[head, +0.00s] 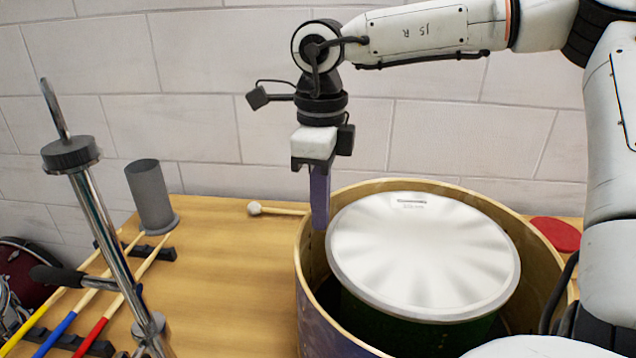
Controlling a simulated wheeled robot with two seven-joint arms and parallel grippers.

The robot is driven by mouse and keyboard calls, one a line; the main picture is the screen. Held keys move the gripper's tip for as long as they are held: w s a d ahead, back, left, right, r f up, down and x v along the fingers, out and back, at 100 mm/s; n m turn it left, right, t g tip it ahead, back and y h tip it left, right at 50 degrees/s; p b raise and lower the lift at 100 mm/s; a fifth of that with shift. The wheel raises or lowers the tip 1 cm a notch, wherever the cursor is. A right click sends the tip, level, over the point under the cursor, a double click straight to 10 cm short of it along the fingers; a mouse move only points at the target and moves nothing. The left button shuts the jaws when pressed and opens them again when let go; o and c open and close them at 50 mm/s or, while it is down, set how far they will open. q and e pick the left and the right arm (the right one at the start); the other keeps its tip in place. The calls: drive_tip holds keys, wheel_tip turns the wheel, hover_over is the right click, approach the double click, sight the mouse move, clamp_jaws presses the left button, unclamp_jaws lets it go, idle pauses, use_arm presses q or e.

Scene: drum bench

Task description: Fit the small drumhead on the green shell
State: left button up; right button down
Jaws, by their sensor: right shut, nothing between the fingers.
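The small drumhead (425,255) is a round white disc with a pale metal rim and a small label near its far edge. It lies over the top of the green shell (400,325), which shows only as a dark green strip below the front rim. I cannot tell whether the rim sits fully down all round. My right gripper (319,222) points down with its purple fingers shut and empty, just left of the drumhead's far-left edge and apart from it in the picture. My left gripper is not in view.
A larger wooden shell (312,285) surrounds the green shell. A mallet (256,208), a grey cylinder (150,195), a red disc (555,234), coloured sticks (98,325) and a chrome stand (105,230) are around it. The bench (225,285) is clear left of the large shell.

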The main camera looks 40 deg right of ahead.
sight(331, 228)
drive_tip(key=f, duration=0.1)
drive_tip(key=s+f, duration=0.1)
drive_tip(key=d+b, duration=0.1)
drive_tip(key=shift+s+f, duration=0.25)
drive_tip(key=shift+f, duration=0.15)
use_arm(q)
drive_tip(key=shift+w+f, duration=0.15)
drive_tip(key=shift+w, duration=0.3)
use_arm(e)
drive_tip(key=shift+r, duration=0.1)
